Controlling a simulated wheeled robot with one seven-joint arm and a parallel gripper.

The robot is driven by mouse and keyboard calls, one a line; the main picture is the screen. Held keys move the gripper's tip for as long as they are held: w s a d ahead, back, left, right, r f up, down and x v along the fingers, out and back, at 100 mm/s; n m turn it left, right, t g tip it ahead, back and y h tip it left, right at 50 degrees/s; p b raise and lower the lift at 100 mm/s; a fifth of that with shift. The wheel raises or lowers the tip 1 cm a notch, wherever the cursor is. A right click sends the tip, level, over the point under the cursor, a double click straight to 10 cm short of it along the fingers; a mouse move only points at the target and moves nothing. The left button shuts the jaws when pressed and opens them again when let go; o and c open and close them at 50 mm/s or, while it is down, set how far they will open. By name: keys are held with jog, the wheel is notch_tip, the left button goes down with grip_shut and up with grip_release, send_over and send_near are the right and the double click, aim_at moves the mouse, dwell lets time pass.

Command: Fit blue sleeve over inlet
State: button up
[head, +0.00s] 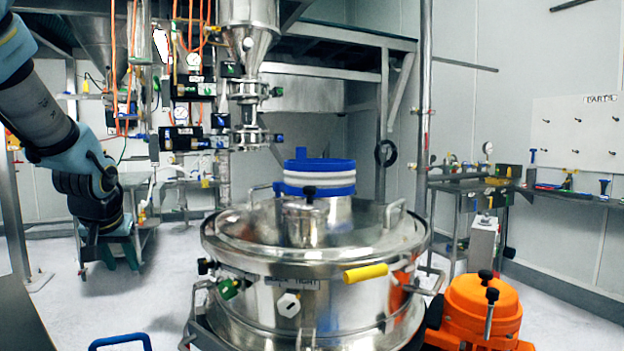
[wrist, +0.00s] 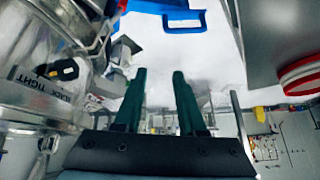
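A blue sleeve with white bands (head: 319,177) sits level around the top of the metal inlet (head: 328,215) on the round steel sifter (head: 330,262). A blue tab sticks up from its rim. I cannot tell how far down the sleeve reaches. My gripper hangs at the left in the head view, well apart from the sleeve, with a dark wrist. In the wrist view my gripper (wrist: 158,74) has two dark green fingers spread apart with nothing between them. The sleeve does not clearly show in the wrist view.
A yellow handle (head: 366,273) juts from the sifter's front. A steel feed pipe (head: 250,95) hangs behind the sleeve. An orange unit (head: 483,312) stands front right. A blue handle (head: 120,341) is at the bottom left. A red and white ringed thing (wrist: 300,76) shows right in the wrist view.

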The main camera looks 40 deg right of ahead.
jog(key=s+d+r+m+t+h, duration=0.1)
jog(key=s+d+r+m+h, duration=0.15)
jog(key=d+r, duration=0.7)
jog(key=s+d+r+m+h, duration=0.1)
jog(key=d+r+h, duration=0.3)
jog(key=d, duration=1.1)
jog(key=s+d+r+m+t+h, duration=0.1)
jog(key=d+r+m+h, duration=0.1)
jog(key=d+r, duration=0.8)
jog(key=shift+s+f+p+x, duration=0.25)
jog(key=shift+p+x, duration=0.25)
jog(key=shift+x, duration=1.55)
jog(key=shift+s+f+p+x, duration=0.25)
jog(key=shift+p+x, duration=0.3)
jog(key=shift+x, duration=1.5)
jog(key=shift+s+f+p+x, duration=0.25)
jog(key=shift+p+x, duration=0.25)
jog(key=shift+x, duration=1.55)
jog(key=shift+d+g, duration=0.15)
jog(key=shift+g, duration=0.15)
grip_shut()
